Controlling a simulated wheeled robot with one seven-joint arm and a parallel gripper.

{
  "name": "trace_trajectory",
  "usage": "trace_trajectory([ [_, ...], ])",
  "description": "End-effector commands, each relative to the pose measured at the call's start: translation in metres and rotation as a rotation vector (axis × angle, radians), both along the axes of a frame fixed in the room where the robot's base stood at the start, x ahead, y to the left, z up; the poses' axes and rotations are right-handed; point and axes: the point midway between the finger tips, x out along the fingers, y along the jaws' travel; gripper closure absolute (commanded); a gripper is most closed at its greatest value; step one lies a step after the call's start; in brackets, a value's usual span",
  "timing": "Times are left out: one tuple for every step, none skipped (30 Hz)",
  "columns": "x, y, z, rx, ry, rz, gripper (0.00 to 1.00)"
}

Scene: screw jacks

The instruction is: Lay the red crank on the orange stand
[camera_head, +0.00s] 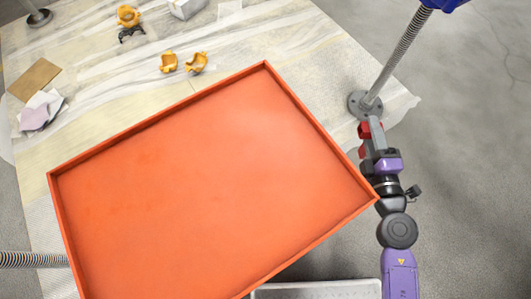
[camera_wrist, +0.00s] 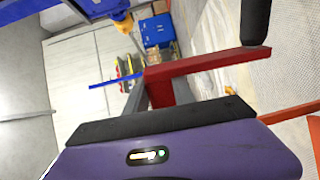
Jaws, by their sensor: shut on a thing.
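The red crank (camera_wrist: 205,66) crosses the wrist view as a red arm with a black handle (camera_wrist: 256,22) at its right end. In the head view, red parts of the crank (camera_head: 363,130) show beside my gripper (camera_head: 376,136), just past the right edge of the orange stand (camera_head: 200,190). My gripper is shut on the crank; the grip point is partly hidden. The orange stand fills the middle of the head view as a wide, shallow, rimmed top, and its inside is empty. An orange edge (camera_wrist: 290,112) shows at the right of the wrist view.
A threaded post (camera_head: 398,55) with a round grey base rises close to my gripper. Another threaded post (camera_head: 30,260) is at left. Small yellow-orange pieces (camera_head: 168,62) lie on the pale surface behind the stand. Open grey floor lies at right.

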Motion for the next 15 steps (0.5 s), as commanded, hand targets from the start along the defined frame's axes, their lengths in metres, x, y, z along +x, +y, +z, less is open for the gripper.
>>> trace_trajectory([
  [0.001, 0.0, 0.018, -0.001, -0.004, -0.001, 1.0],
  [0.001, 0.0, 0.023, 0.0, -0.004, -0.001, 1.0],
  [0.001, 0.0, 0.03, 0.0, -0.004, -0.001, 1.0],
  [0.001, 0.0, 0.036, 0.0, -0.004, -0.001, 1.0],
  [0.001, 0.0, 0.042, 0.0, -0.004, -0.001, 1.0],
  [0.001, 0.0, 0.049, 0.0, -0.004, -0.001, 1.0],
  [0.001, 0.0, 0.055, 0.0, -0.004, -0.001, 1.0],
  [0.001, 0.0, 0.06, 0.0, -0.004, -0.001, 1.0],
  [0.001, 0.0, 0.067, 0.0, -0.004, -0.001, 1.0],
  [0.001, 0.0, 0.073, 0.0, -0.004, -0.001, 1.0],
  [0.001, 0.0, 0.078, 0.0, -0.004, -0.001, 1.0],
  [0.001, 0.0, 0.086, 0.0, -0.004, -0.001, 1.0],
  [0.001, 0.0, 0.091, 0.0, -0.004, -0.001, 1.0],
  [0.001, 0.0, 0.096, 0.0, -0.004, -0.001, 1.0],
  [0.001, 0.0, 0.104, 0.0, -0.004, -0.001, 1.0],
])
